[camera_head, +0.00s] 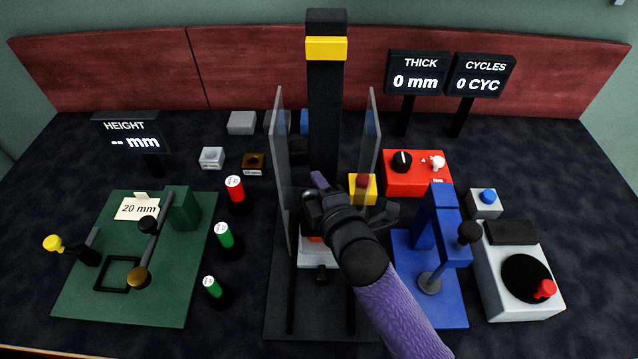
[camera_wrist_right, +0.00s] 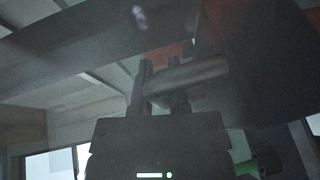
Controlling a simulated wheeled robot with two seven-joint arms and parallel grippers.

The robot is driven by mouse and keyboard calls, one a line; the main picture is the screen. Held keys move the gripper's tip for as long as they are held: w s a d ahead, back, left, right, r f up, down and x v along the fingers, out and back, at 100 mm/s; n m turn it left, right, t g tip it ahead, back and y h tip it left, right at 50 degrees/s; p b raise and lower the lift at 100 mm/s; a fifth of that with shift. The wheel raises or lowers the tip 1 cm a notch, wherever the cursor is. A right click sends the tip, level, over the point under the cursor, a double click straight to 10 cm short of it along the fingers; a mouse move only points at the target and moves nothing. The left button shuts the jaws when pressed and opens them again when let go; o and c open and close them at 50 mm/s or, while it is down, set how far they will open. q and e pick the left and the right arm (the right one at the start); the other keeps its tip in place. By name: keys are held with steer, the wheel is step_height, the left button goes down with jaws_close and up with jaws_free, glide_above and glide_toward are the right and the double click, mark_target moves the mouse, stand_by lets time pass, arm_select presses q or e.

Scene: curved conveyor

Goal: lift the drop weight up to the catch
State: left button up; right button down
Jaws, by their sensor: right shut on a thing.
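A tall black column (camera_head: 327,115) stands at the centre in the head view, with a yellow band (camera_head: 326,48) near its top that looks like the catch. My right gripper (camera_head: 322,200) is low in front of the column, between two clear side panels. In the right wrist view its fingers (camera_wrist_right: 160,88) are shut on a grey bar (camera_wrist_right: 195,74), apparently part of the drop weight. My gripper and arm hide most of the weight, so its exact height is unclear. My left gripper is not in view.
Clear panels (camera_head: 281,175) (camera_head: 371,130) flank the column closely. A blue fixture (camera_head: 440,225) and a red box (camera_head: 417,178) stand to the right. A green board (camera_head: 120,290) and several capped cylinders are left. A small yellow block (camera_head: 355,190) is beside my gripper.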

mark_target(318, 92)
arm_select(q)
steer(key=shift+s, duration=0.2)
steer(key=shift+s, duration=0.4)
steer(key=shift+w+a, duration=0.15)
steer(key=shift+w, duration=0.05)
